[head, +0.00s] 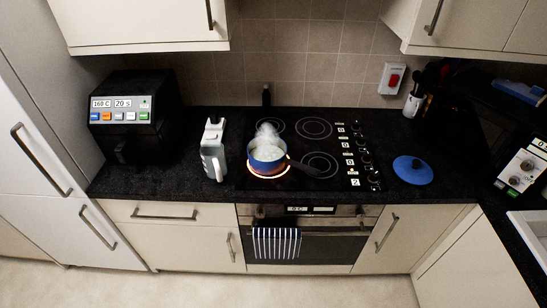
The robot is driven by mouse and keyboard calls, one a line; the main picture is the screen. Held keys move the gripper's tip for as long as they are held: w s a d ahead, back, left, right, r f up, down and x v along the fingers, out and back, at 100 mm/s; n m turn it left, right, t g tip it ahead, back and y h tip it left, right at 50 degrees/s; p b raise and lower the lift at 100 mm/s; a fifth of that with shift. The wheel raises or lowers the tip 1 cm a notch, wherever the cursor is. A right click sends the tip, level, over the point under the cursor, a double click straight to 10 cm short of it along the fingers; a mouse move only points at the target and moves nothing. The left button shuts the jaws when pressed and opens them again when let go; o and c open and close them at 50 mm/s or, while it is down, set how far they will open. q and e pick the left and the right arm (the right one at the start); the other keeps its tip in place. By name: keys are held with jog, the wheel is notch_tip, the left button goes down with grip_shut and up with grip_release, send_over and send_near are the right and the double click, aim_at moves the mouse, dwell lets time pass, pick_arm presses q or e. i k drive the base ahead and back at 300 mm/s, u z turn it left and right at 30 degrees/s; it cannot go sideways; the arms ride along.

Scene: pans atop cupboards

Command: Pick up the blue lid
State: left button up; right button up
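A round blue lid (412,170) with a small dark knob lies flat on the black counter, to the right of the hob controls. A blue pot (266,153) with a dark handle pointing right stands on the front left ring of the hob. The ring glows orange under it, and steam rises from its pale contents. The pot is uncovered. Neither of my grippers shows in the head view.
The black hob (312,181) has several rings and a row of knobs. A grey-white jug (213,163) stands left of it. A black air fryer (131,115) is at the left, a utensil holder (414,104) behind the lid. Upper cupboards overhang the counter. The counter around the lid is clear.

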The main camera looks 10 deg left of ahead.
aim_at(412, 170)
jog(key=k, duration=0.5)
jog(key=z, duration=1.1)
jog(key=i, duration=1.45)
jog(key=u, duration=0.3)
